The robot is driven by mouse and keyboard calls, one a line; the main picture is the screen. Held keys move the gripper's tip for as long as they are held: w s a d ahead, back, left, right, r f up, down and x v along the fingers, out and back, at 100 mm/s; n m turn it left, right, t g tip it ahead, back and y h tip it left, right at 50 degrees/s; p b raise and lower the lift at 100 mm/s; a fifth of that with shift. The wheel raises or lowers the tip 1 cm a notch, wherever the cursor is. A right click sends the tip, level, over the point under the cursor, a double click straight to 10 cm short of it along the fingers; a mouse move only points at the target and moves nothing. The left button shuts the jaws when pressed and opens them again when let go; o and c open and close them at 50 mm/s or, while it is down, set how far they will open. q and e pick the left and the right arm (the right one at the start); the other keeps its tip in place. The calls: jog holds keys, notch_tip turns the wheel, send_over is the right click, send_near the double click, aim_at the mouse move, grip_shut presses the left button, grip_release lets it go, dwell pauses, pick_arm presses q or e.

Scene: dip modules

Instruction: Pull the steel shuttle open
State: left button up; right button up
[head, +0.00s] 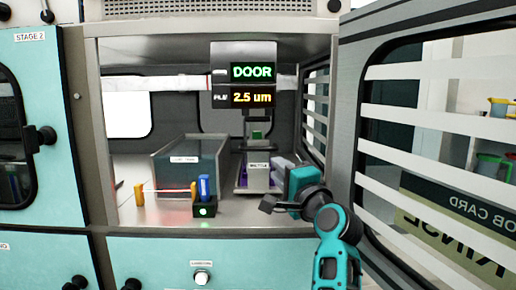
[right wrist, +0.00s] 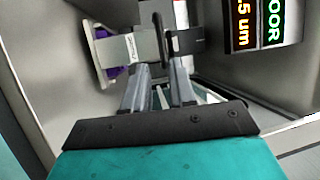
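The steel shuttle (head: 257,180) stands inside the chamber, right of centre in the head view, with a white label on its front. In the right wrist view its labelled grey front (right wrist: 128,48) and a dark upright handle (right wrist: 160,38) lie just past the fingertips. My right gripper (head: 274,166) reaches in from the lower right, close to the shuttle's right side. Its fingers (right wrist: 159,72) stand apart, with the handle ahead between them. Contact with the handle cannot be made out. Purple pieces (right wrist: 103,33) show at the shuttle. My left gripper is out of view.
A labelled grey tank (head: 186,170) stands left of the shuttle. A display (head: 244,84) reading DOOR hangs above. The open slatted door (head: 440,120) borders the right.

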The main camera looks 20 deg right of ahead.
aim_at(258, 150)
jog(key=p+x, duration=0.1)
jog(key=x, duration=1.1)
jog(key=shift+w+a+r, duration=0.1)
jog(key=shift+w+r, duration=0.05)
jog(key=shift+w, duration=0.05)
grip_shut()
